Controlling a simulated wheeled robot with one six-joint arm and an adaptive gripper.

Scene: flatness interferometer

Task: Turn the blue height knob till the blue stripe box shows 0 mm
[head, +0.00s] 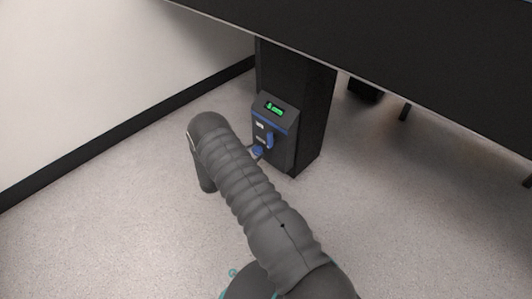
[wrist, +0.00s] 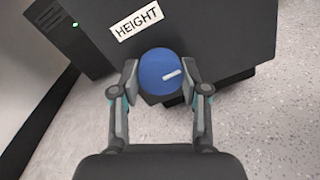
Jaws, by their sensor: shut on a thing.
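In the wrist view, the round blue height knob (wrist: 155,72) sits below a white HEIGHT label (wrist: 136,23) on a dark panel. Its white mark points right and slightly up. My gripper (wrist: 159,72) is shut on the knob, with one finger at its left side and one at its right. In the head view, the blue stripe box (head: 279,125) is on a dark column, with a lit green display (head: 274,108). The digits are too small to read surely. Blue parts show low on its front, partly behind my arm.
The dark column (head: 308,105) stands under a large black slab (head: 400,45), whose lower edge crosses above the box. A pale wall (head: 100,70) with a black skirting is at left. Speckled floor (head: 400,220) is clear at right. A dark unit (wrist: 65,35) is at the wrist view's upper left.

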